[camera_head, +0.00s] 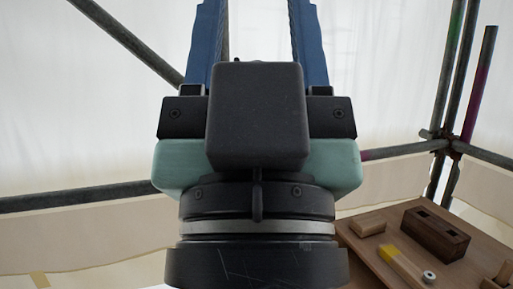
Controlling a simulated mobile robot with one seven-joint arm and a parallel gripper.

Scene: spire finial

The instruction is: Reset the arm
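My gripper (258,40) fills the middle of the head view, pointing up and away from me. Nothing shows between the fingers. The fingertips run out past the top edge of the picture. The gripper is well clear of the wooden table at the lower right.
A wooden table (350,238) at the lower right carries a dark block with two holes (435,232), a small wooden block (368,228) and a yellow-and-wood handled tool (402,264). Scaffold poles (474,90) and pale sheeting (400,60) stand behind.

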